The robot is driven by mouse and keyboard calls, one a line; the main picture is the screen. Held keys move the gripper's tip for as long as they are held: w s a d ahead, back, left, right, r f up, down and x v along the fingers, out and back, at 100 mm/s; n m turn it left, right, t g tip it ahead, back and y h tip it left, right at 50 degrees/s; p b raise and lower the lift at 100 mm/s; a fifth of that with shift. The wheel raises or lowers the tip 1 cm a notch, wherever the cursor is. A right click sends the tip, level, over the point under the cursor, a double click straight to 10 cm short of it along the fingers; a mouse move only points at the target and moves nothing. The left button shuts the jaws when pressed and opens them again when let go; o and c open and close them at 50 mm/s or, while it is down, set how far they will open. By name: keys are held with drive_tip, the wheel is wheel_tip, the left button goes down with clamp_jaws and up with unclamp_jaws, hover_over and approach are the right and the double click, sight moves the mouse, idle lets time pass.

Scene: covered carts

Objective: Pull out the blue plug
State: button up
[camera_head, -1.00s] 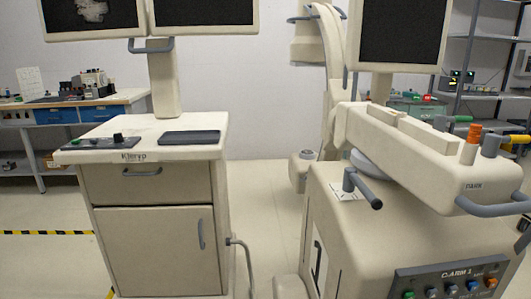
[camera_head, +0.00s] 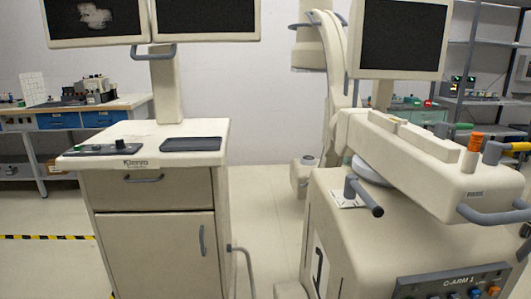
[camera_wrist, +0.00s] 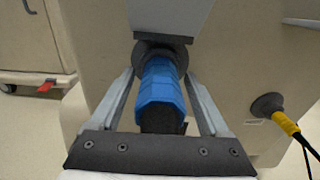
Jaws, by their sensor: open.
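The blue plug (camera_wrist: 160,88) fills the middle of the wrist view. Its far end meets a dark round collar (camera_wrist: 162,52) on the beige C-arm cart, so it appears seated there. My gripper (camera_wrist: 158,76) is open, with one finger on each side of the plug. The fingers look close to its sides, but I cannot tell whether they touch. A dark part of the plug lies toward the gripper base. In the head view the C-arm cart (camera_head: 400,235) stands at the right, and my gripper does not show.
A yellow plug (camera_wrist: 286,122) with a dark cable sits in a socket to the right of the blue one. A panel with coloured knobs (camera_head: 450,283) is on the cart's lower front. A monitor cart (camera_head: 150,240) stands at the left, with bare floor between the carts.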

drive_tip(key=shift+w+a+r, duration=0.15)
drive_tip(key=shift+w, duration=0.1)
clamp_jaws()
drive_tip(key=shift+s+d+p, duration=0.2)
drive_tip(key=shift+s+p, duration=0.05)
drive_tip(key=shift+s, duration=1.35)
drive_tip(key=shift+s+d+p, duration=0.15)
drive_tip(key=shift+s+p, duration=0.05)
drive_tip(key=shift+s, duration=1.35)
